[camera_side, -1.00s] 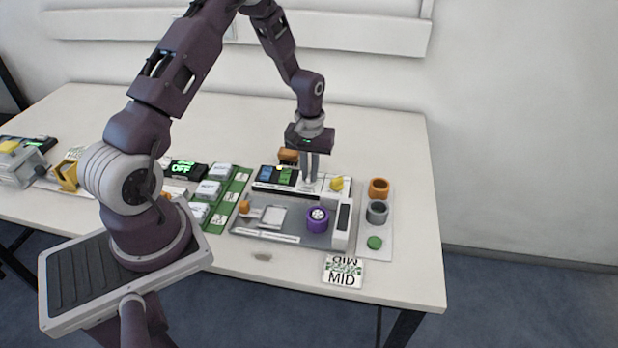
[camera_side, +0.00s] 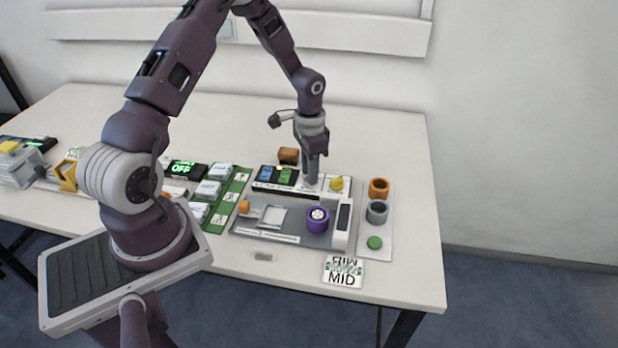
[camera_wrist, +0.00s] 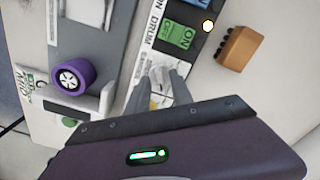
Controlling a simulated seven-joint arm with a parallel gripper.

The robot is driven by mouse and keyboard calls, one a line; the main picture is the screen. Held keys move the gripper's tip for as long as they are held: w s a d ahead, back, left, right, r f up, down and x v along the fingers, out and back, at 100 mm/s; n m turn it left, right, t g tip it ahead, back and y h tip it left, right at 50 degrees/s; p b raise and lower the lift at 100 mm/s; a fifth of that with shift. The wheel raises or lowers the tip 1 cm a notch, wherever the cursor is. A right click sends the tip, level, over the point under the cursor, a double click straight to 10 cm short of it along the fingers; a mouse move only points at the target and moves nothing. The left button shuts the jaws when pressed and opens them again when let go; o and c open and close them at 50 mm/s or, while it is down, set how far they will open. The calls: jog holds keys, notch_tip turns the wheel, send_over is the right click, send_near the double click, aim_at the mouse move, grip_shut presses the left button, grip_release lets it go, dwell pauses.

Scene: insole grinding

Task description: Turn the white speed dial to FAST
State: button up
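My gripper (camera_side: 311,182) points straight down at the row of controls on the grey machine (camera_side: 285,232). Its two fingers also show in the wrist view (camera_wrist: 160,82), one on each side of a small white thing that seems to be the speed dial. The fingers are close together at panel height and seem shut on the dial. The dial is mostly hidden by the fingers, so its pointer and setting cannot be read. A card (camera_side: 343,272) marked MID lies at the table's front edge.
Close to the dial are a yellow knob (camera_side: 336,184), a green switch (camera_side: 286,175) and a blue switch (camera_side: 266,173). A brown block (camera_side: 289,156) stands behind. A purple wheel (camera_side: 317,219) sits in front. Orange (camera_side: 379,186) and grey (camera_side: 377,210) cups stand right.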

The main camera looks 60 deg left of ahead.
jog(key=shift+r, duration=3.35)
jog(key=s+d+r+t+y, duration=0.1)
jog(key=s+d+r, duration=0.2)
jog(key=r, duration=0.3)
jog(key=s+d+r+n+t, duration=0.1)
jog(key=s+d+r, duration=0.2)
jog(key=r, duration=0.4)
jog(key=s+d+r+t+y, duration=0.1)
jog(key=s+d+r, duration=0.25)
jog(key=r, duration=0.25)
jog(key=s+d+r+t+h, duration=0.1)
jog(key=s+d+r, duration=0.1)
jog(key=s, duration=0.5)
jog(key=s+d+r+n+t+h, duration=0.1)
jog(key=s+d, duration=0.3)
jog(key=s, duration=0.3)
jog(key=shift+d+r+t, duration=0.3)
jog(key=shift+d+r, duration=0.1)
